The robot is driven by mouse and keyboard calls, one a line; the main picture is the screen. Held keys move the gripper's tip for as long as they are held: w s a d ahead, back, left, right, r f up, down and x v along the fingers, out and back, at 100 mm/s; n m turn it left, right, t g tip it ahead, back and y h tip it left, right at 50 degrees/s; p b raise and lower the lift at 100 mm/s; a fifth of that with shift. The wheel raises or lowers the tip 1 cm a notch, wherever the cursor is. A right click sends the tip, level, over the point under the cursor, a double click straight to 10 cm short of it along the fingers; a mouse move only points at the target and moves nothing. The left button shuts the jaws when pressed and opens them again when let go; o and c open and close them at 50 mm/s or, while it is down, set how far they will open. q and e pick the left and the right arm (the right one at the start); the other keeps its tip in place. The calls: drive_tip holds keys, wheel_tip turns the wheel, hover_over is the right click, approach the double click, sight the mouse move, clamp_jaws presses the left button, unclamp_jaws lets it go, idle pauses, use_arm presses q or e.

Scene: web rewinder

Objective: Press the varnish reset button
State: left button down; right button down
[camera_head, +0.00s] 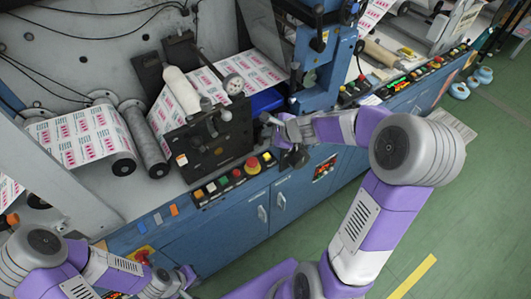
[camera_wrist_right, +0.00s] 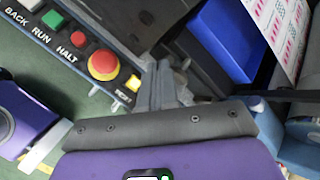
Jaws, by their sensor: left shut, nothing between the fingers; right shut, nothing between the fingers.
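A control strip (camera_head: 213,190) on the blue cabinet carries several buttons and a red mushroom knob (camera_head: 252,166). A small yellow button (camera_head: 267,157) sits at its right end. My right gripper (camera_head: 268,119) is shut and empty, above and beyond the strip's right end. Its fingers (camera_wrist_right: 158,85) appear just right of the yellow button, apparently apart from it. My left gripper (camera_head: 187,279) is shut and empty at the lower left.
A black block with a dial (camera_head: 233,84) stands behind the strip. A blue tray (camera_wrist_right: 222,40) and printed web (camera_wrist_right: 277,30) are close to my right gripper. Another button panel (camera_head: 405,80) runs along the right machine. Green floor (camera_head: 465,200) is open at right.

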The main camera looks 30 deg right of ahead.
sight(268, 158)
drive_tip(key=shift+f, duration=0.15)
wheel_tip(268, 158, down, 9)
drive_tip(key=b, duration=0.8)
drive_tip(key=shift+b, duration=0.3)
idle(1.5)
drive_tip(key=shift+s+f+b, duration=0.1)
drive_tip(key=shift+f+b, duration=0.15)
drive_tip(key=shift+b, duration=0.2)
drive_tip(key=shift+a, duration=0.1)
